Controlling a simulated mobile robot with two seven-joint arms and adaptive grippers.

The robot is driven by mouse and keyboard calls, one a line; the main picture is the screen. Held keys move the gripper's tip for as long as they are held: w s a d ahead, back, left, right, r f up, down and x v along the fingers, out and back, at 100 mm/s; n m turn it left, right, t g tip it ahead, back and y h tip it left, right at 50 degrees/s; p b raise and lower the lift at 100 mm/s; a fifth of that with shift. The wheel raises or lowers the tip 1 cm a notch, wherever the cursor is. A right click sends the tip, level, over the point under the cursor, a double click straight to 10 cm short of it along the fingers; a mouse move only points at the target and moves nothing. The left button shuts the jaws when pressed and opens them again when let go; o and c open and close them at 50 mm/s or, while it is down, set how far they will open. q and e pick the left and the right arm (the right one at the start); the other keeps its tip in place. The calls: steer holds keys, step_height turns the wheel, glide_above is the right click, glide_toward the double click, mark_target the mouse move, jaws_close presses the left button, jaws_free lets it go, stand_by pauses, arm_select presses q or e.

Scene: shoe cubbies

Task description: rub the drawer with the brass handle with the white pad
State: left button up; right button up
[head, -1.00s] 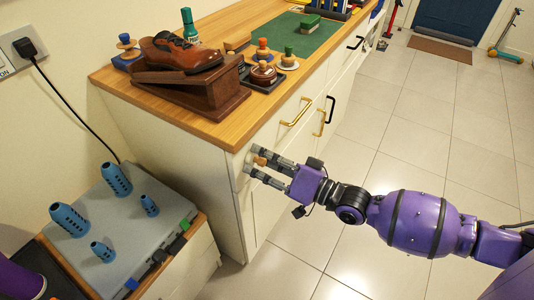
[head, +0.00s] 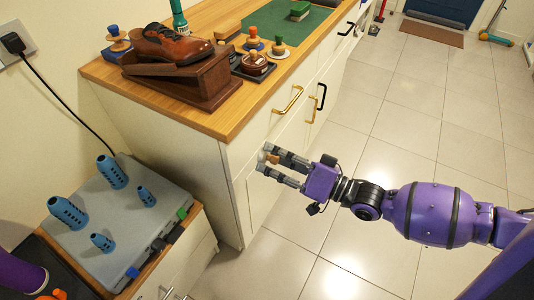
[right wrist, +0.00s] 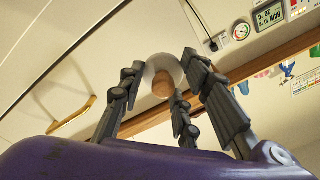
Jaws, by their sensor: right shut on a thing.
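The drawer with the brass handle (head: 262,128) is a cream front under the wooden top, at the near end of the cabinet. Its brass handle (head: 288,101) shows in the head view and at left in the right wrist view (right wrist: 75,116). My right gripper (head: 274,160) is shut on the brown knob of the round white pad (head: 262,157). The pad also shows between the fingers in the right wrist view (right wrist: 165,62). It is close to the cabinet front, below and left of the handle; I cannot tell whether it touches. My left gripper is out of view.
A black handle (head: 321,96) and another brass handle sit farther along the cabinet. A brown shoe (head: 172,43) on a wooden stand, brushes and tins stand on top.

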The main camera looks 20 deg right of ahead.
steer(key=shift+d, duration=0.1)
steer(key=shift+p+v, duration=0.55)
steer(key=shift+v, duration=1)
